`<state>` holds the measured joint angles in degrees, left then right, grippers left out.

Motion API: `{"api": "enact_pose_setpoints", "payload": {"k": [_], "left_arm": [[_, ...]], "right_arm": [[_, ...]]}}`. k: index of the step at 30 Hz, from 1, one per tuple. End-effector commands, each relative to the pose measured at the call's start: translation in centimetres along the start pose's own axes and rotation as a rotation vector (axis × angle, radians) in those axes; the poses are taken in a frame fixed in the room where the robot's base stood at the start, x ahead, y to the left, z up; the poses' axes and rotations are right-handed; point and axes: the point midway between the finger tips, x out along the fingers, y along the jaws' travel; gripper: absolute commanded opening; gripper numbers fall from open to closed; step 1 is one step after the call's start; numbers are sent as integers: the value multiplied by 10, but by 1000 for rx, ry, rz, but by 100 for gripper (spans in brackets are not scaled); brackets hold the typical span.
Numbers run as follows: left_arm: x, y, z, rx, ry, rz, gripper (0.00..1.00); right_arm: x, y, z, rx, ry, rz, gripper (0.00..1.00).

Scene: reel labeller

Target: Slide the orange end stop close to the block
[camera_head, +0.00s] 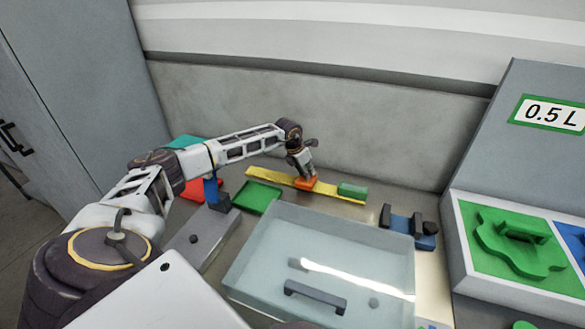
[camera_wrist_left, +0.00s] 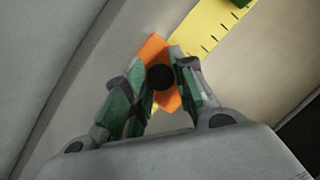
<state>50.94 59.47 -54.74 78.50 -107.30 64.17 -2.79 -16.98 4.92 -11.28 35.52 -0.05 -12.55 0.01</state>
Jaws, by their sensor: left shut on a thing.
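The orange end stop (camera_head: 306,184) sits on the yellow marked rail (camera_head: 346,197) near the back wall. My left gripper (camera_head: 309,175) reaches down from above and is shut on it. In the left wrist view the gripper's fingers (camera_wrist_left: 161,82) close on a dark round knob of the orange end stop (camera_wrist_left: 153,50). The green block (camera_head: 352,190) is on the rail to the right of the end stop, with a gap between them. In the left wrist view only a corner of the green block (camera_wrist_left: 241,3) shows at the top edge. My right gripper is not in view.
A clear-lidded box (camera_head: 320,265) with a dark handle stands in front of the rail. A green tray (camera_head: 257,197) is to its left, and a blue part with dark ends (camera_head: 408,228) to its right. A grey panel with a green inset (camera_head: 515,245) stands far right.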

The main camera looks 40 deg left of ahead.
Motion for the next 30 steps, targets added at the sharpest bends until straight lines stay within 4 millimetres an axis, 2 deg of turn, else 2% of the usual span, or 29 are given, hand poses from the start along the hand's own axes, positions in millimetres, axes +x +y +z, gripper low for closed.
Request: {"api": "enact_pose_setpoints", "payload": {"k": [1, 6, 12, 21, 29, 30], "left_arm": [[2, -12, 8, 5, -3, -4, 0], [10, -40, 25, 3, -3, -3, 0], [16, -64, 40, 1, -3, -1, 0], [19, -76, 48, 0, -2, 0, 0], [19, -76, 48, -1, -2, 0, 0], [19, -75, 48, -1, -2, 0, 27]], "right_arm": [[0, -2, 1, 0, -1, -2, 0], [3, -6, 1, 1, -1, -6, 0], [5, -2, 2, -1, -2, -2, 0], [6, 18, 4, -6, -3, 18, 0], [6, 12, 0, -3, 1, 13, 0], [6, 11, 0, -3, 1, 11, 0]]}}
